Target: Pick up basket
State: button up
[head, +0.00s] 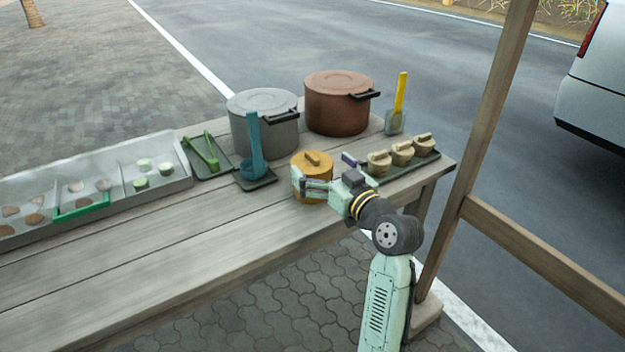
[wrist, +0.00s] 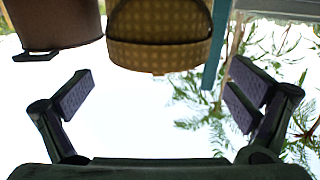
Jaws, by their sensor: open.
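The basket (head: 312,163) is a small round yellow-ochre container with a handle on top. It stands on the wooden table in front of the pots. In the wrist view the woven basket (wrist: 160,35) is at the top centre, its upper part cut off by the frame edge. My gripper (head: 322,172) is at the basket's right and near side in the head view and overlaps part of it. In the wrist view my gripper (wrist: 163,88) is open and empty, with its fingers spread to either side. The basket lies beyond the fingertips and I see no contact.
A grey pot (head: 262,125) and a brown pot (head: 338,108) stand behind. A teal ladle (head: 255,150) on a dark holder is at left. A dark tray (head: 420,166) of beige lidded jars (head: 402,152) is at right. The front left of the table (head: 150,250) is clear.

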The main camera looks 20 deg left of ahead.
jog(key=p+x, duration=0.1)
jog(key=x, duration=0.2)
jog(key=shift+w+a+r, duration=0.15)
jog(key=shift+w+a, duration=0.1)
jog(key=shift+w, duration=0.05)
jog(key=shift+w+a, duration=0.15)
jog(key=shift+a, duration=0.05)
jog(key=shift+c, duration=0.4)
grip_shut()
dwell(0.6)
